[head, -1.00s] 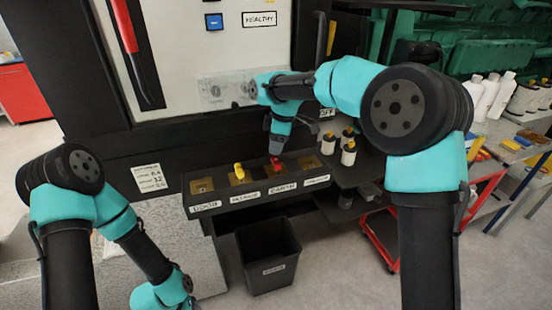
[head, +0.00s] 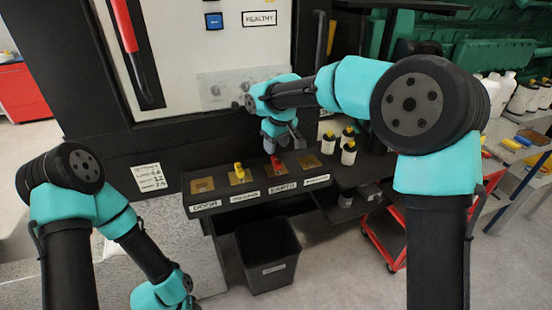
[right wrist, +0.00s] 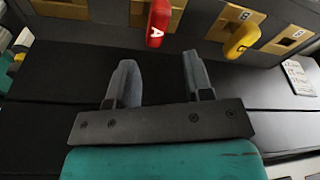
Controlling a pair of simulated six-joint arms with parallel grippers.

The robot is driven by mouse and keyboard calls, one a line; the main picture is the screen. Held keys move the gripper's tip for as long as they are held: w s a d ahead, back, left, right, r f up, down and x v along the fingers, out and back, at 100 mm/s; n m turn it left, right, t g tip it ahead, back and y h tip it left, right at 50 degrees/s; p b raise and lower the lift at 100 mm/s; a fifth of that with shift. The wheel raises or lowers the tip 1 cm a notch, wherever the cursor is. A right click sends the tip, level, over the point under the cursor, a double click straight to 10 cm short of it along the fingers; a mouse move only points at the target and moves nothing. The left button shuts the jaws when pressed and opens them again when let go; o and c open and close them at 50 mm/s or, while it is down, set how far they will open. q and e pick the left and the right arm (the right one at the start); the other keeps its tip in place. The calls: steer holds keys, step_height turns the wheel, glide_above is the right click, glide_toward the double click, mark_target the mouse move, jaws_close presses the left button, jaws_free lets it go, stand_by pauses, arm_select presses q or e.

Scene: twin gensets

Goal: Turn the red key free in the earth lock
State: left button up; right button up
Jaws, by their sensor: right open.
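The red key (head: 276,163) stands in the lock labelled EARTH (head: 283,188), third from the left on the black lock panel. In the right wrist view the red key (right wrist: 158,22) bears a white A and lies just ahead of the fingertips. My right gripper (head: 284,138) is behind and above the key in the head view, apart from it. In the right wrist view its two fingers (right wrist: 157,62) are spread, with nothing between them. My left arm reaches down at the lower left; its gripper is out of view.
A yellow key (head: 239,172) stands in the lock left of the red one; it also shows in the right wrist view (right wrist: 242,40). Several yellow-topped bottles (head: 348,152) stand to the right. A black bin (head: 267,257) is below the panel. The cabinet (head: 215,60) rises behind.

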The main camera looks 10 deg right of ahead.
mark_target(276, 159)
steer(key=m, duration=0.2)
steer(key=s+m, duration=0.1)
steer(key=m, duration=0.1)
steer(key=shift+f+m+h, duration=0.2)
steer(key=shift+m+h, duration=0.1)
steer(key=shift+h, duration=0.1)
steer(key=shift+t, duration=0.3)
steer(key=shift+x, duration=2.8)
jaws_close()
steer(key=shift+n+y, duration=0.4)
steer(key=shift+n, duration=1.8)
steer(key=n+g, duration=0.1)
steer(key=n, duration=0.4)
steer(key=shift+y, duration=0.4)
steer(key=n+g, duration=0.1)
steer(key=n, duration=0.3)
steer(key=shift+n, duration=0.4)
steer(key=n+g, duration=0.1)
steer(key=n, duration=0.3)
steer(key=shift+d, duration=0.1)
